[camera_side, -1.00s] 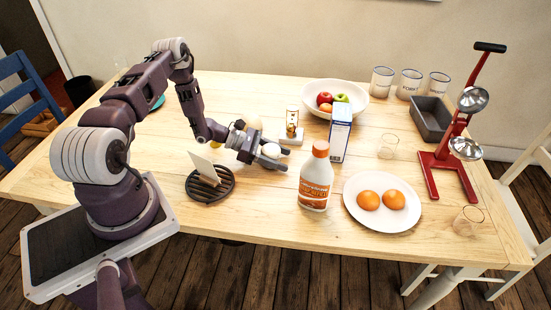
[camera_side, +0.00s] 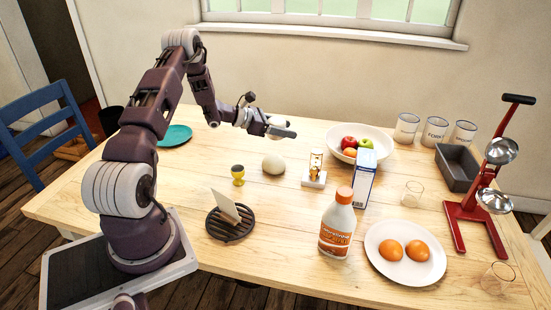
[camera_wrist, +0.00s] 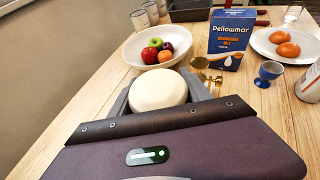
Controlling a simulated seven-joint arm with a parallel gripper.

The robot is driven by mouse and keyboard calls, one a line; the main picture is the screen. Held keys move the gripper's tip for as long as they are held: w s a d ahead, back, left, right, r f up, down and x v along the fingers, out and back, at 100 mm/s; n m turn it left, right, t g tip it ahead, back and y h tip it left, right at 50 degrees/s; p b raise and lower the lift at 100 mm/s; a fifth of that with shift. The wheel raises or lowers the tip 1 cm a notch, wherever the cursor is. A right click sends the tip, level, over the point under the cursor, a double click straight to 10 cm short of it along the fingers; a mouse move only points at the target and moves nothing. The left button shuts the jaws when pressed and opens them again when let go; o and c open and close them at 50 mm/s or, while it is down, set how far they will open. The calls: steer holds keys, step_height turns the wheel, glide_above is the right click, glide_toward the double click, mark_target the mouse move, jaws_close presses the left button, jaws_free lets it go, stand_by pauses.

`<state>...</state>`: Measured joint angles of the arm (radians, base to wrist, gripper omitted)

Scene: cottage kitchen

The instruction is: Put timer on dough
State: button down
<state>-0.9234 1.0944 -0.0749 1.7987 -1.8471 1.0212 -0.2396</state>
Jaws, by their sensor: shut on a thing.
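A round, smooth white thing, which I take to be the timer (camera_wrist: 158,90), sits between the fingers of my gripper (camera_side: 281,129). My gripper is shut on it and holds it well above the table. In the side view only a bit of its white top shows above the fingers. The dough (camera_side: 273,163), a pale cream ball, lies on the table below and slightly nearer the side camera. The gripper and the dough are clearly apart. I cannot make out the dough in the wrist view.
A dark trivet (camera_side: 231,223) is in front.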

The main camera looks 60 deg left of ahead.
mark_target(274, 163)
steer(key=shift+y, duration=0.3)
steer(key=f, duration=0.3)
steer(key=a+f, duration=0.1)
steer(key=f, duration=0.2)
steer(key=a+f, duration=0.1)
steer(key=f, duration=0.2)
steer(key=shift+w, duration=0.1)
steer(key=shift+n, duration=0.3)
steer(key=c, duration=0.5)
jaws_free()
steer(key=shift+f, duration=0.1)
